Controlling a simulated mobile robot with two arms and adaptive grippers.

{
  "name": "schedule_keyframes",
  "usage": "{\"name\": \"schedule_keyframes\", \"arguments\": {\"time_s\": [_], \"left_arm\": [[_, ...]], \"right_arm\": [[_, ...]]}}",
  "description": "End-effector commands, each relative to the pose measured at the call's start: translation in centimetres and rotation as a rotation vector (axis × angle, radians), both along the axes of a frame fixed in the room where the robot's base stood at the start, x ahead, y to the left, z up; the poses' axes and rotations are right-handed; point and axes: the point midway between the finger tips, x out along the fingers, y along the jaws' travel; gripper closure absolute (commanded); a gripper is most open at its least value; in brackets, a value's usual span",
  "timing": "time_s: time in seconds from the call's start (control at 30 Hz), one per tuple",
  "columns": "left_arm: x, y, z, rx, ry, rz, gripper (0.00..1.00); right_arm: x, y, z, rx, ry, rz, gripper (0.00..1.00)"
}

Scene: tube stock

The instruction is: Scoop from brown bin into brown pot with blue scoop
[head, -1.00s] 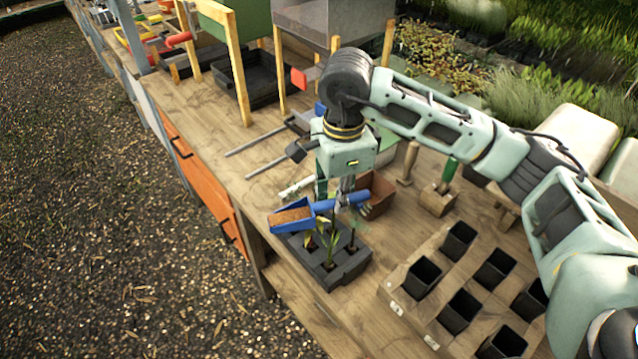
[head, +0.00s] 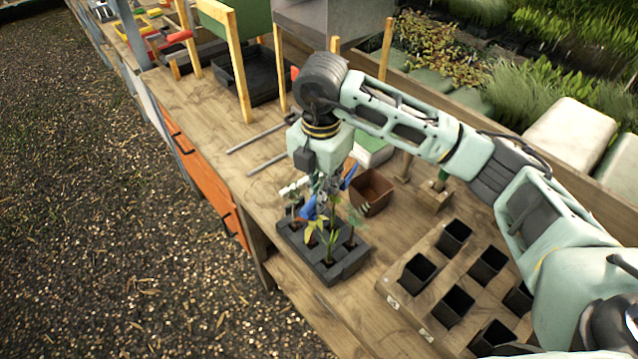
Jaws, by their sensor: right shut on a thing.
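My right gripper (head: 325,188) is shut on the blue scoop (head: 309,208), above and behind the dark seedling block. Blue shows on both sides of the fingers, and leaves partly cover the scoop. The scoop is turned so that I cannot see into its bowl or tell whether it holds anything. The brown pot (head: 374,190), square and open-topped, stands on the bench just right of the gripper, apart from the fingers. Its inside looks brown, and its contents are unclear. I cannot make out the brown bin. My left gripper is not in view.
The dark seedling block (head: 343,268) with several plants stands close in front of the scoop. A wooden rack (head: 410,308) of black pots is at the right. A black tray (head: 262,88) and bins on posts stand behind.

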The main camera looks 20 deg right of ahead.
Motion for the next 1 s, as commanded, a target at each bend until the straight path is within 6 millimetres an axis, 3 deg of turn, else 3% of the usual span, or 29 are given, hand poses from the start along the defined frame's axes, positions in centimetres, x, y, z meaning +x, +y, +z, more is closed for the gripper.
{"name": "schedule_keyframes", "arguments": {"time_s": [0.1, 0.3, 0.6, 0.67, 1.0], "left_arm": [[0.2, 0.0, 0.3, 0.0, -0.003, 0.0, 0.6], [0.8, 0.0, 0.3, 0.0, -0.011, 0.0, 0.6], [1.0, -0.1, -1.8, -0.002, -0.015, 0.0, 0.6], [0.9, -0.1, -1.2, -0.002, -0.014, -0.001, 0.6], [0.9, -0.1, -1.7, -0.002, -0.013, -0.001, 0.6]], "right_arm": [[0.1, 0.3, 0.1, 0.0, 0.001, -0.168, 1.0], [0.3, 0.3, -0.2, 0.003, 0.002, -0.302, 1.0], [0.5, -0.3, -2.9, 0.085, 0.054, -0.313, 1.0], [0.5, -0.1, -2.1, 0.081, 0.049, -0.308, 1.0], [0.5, -0.2, -2.8, 0.097, 0.061, -0.308, 1.0]]}}
